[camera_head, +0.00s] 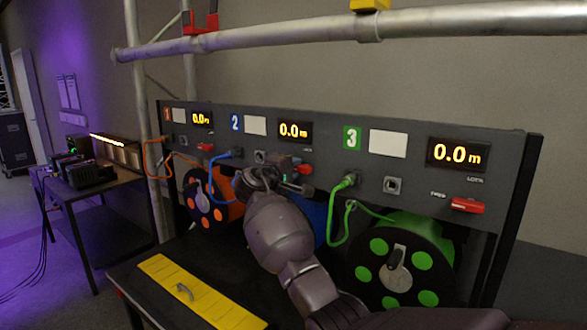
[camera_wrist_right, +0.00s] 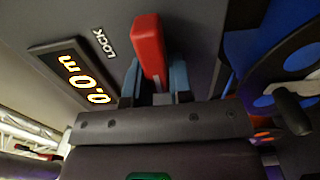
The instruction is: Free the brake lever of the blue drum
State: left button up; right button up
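The blue drum (camera_head: 312,215) sits under panel section 2, mostly hidden behind my right arm. It also shows at the right of the right wrist view (camera_wrist_right: 250,50). Its red brake lever (camera_wrist_right: 149,45) stands out from the grey panel beside the LOCK label, and a bit of it shows in the head view (camera_head: 303,168). My right gripper (camera_head: 300,180) is at the lever. In the right wrist view its two fingers (camera_wrist_right: 156,85) flank the lever closely, with no clear gap, and look shut on it. My left gripper is not in view.
An orange drum (camera_head: 205,203) is left and a green drum (camera_head: 400,262) right, with cables plugged in above. The green drum's red lever (camera_head: 467,205) is at the right. A yellow plate (camera_head: 195,293) lies on the black table. A truss tube (camera_head: 440,22) crosses above.

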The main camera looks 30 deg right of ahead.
jog(key=o, duration=0.4)
jog(key=b+v, duration=0.2)
jog(key=v, duration=0.9)
jog(key=shift+d+f, duration=0.1)
jog(key=shift+f, duration=0.05)
